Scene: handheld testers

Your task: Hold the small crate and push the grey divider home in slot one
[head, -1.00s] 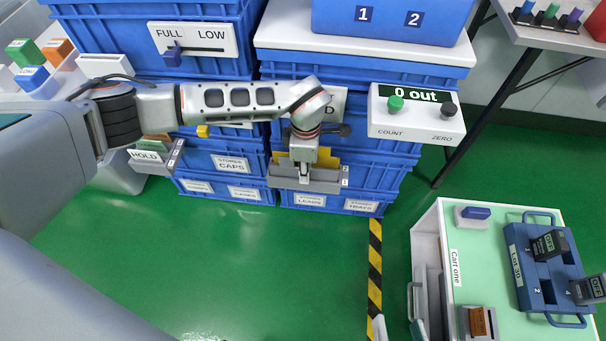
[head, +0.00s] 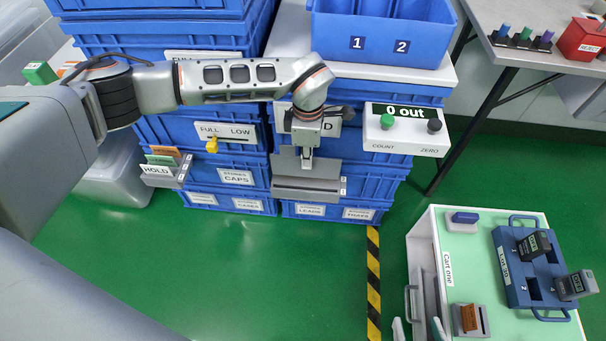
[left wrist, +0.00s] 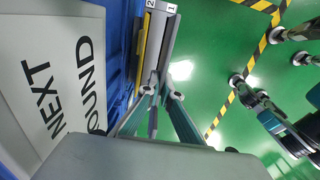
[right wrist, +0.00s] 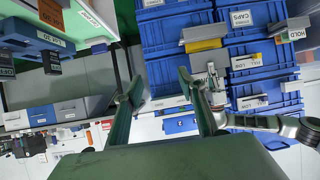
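The small blue crate (head: 380,48), with compartments labelled 1 and 2, stands on a white top at the upper middle of the head view. The grey divider (head: 288,163) stands partly out of a grey two-slot rack (head: 306,190) on the front of the blue boxes. My left gripper (head: 306,165) appears closed on its upper part; its fingers (left wrist: 163,92) nearly meet in the left wrist view. A yellow panel (left wrist: 143,45) sits behind it in the rack. My right gripper (head: 418,328) is open and empty at the bottom of the head view; its fingers (right wrist: 160,95) stand apart.
A count box (head: 406,130) reading "0 out" juts out right of the rack. A white cart (head: 470,240) with a blue tester tray (head: 512,291) stands at lower right. A side table (head: 530,55) is at upper right. Green floor (head: 270,270) is open in front.

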